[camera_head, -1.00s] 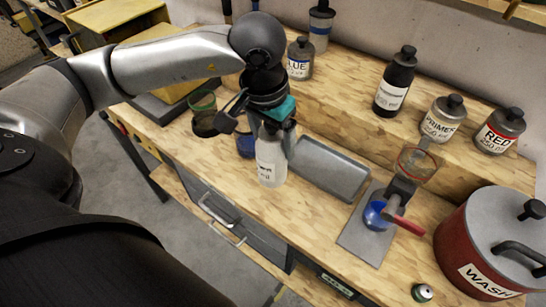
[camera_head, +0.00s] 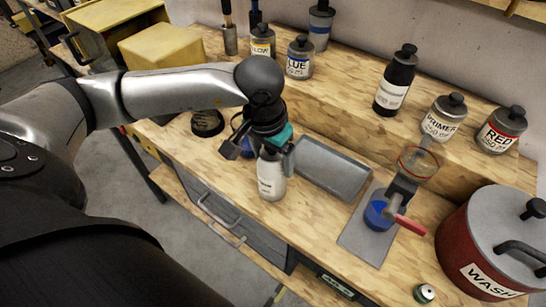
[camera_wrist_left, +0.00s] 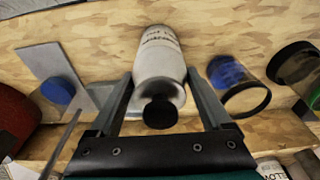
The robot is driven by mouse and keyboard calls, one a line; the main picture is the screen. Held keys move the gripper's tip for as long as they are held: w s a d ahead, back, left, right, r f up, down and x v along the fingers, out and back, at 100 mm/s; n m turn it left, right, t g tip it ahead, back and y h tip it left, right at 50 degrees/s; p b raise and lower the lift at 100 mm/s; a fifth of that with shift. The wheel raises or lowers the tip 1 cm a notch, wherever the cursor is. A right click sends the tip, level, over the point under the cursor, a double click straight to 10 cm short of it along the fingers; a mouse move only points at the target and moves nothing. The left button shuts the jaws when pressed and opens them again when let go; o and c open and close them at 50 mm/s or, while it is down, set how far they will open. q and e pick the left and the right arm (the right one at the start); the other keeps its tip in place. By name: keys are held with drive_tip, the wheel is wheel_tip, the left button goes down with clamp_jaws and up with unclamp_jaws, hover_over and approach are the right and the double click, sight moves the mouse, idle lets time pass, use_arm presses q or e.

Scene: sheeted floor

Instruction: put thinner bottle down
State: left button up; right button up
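A white bottle (camera_head: 271,178) with a black cap is between the fingers of my left gripper (camera_head: 266,150) on the front left of the bench. Its label is too small to read; I take it for the thinner bottle. In the left wrist view, the two fingers lie against both sides of the bottle (camera_wrist_left: 160,55) near its shoulder, and the gripper looks shut on it. The bottle is roughly upright, its base at or very close to the wooden bench top (camera_head: 330,222). Whether it touches the wood is unclear. My right gripper is not in view.
A grey tray (camera_head: 334,167) lies just right of the bottle. A blue cup (camera_wrist_left: 232,76) stands close on its other side. A stand with a red handle (camera_head: 408,224) and the red WASH pot (camera_head: 470,235) are farther right. Several bottles line the raised shelf.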

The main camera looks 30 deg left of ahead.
use_arm(q)
drive_tip(key=shift+o, duration=1.1)
drive_tip(key=shift+r, duration=0.1)
drive_tip(key=shift+r, duration=0.15)
drive_tip(key=r, duration=0.4)
drive_tip(key=s+r, duration=0.1)
drive_tip(key=r, duration=0.6)
drive_tip(key=shift+s+a+r+p, duration=0.1)
drive_tip(key=shift+s+r+p, duration=0.2)
drive_tip(key=shift+s+r, duration=0.1)
